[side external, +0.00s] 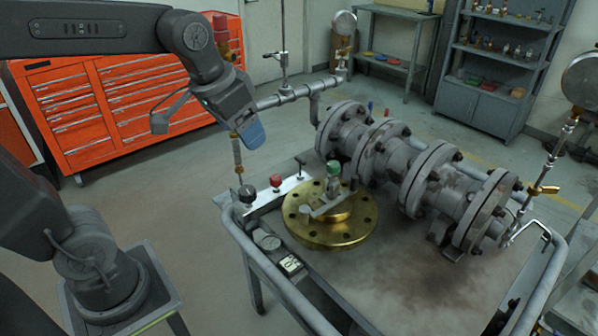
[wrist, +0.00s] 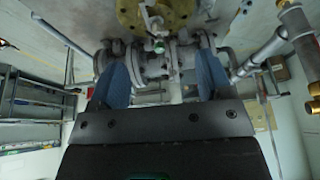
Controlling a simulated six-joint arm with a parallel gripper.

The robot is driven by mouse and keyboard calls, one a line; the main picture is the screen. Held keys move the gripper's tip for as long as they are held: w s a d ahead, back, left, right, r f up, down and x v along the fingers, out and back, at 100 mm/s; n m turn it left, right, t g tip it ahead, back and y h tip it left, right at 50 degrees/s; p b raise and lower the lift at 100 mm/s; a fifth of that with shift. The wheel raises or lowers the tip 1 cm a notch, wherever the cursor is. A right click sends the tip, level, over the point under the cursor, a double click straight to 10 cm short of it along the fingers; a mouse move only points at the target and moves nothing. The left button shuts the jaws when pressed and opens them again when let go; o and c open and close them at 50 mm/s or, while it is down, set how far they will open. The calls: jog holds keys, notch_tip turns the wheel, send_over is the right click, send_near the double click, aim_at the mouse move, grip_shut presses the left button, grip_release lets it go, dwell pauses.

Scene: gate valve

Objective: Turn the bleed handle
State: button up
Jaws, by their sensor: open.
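My gripper (side external: 250,134) hangs in the air left of the grey pipework in the side view, clear of all handles. In the wrist view its two blue fingers (wrist: 162,78) stand wide apart with nothing between them. Several handles could be the bleed handle; I cannot tell which. A grey T-handle (side external: 283,62) tops a small valve on the thin pipe behind my gripper. A small dark T-handle (side external: 300,163) stands on the pale manifold bar, beside a red knob (side external: 276,181) and a black knob (side external: 247,195). A brass lever (side external: 543,190) sits on the right-hand line.
A brass flange (side external: 362,222) with a green-capped fitting (side external: 334,168) lies on the cart. The large flanged grey pipe (side external: 421,187) stands behind it. A gauge (side external: 267,240) and small meter (side external: 290,264) are near the cart's front rail. An orange tool chest (side external: 125,95) stands behind my arm.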

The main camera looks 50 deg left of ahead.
jog(key=w+a+g, duration=0.1)
jog(key=w+a, duration=0.2)
jog(key=w, duration=0.4)
jog(key=g, duration=0.3)
send_over(300, 159)
notch_tip(300, 159, down, 16)
notch_tip(300, 159, down, 13)
jog(key=c, duration=0.9)
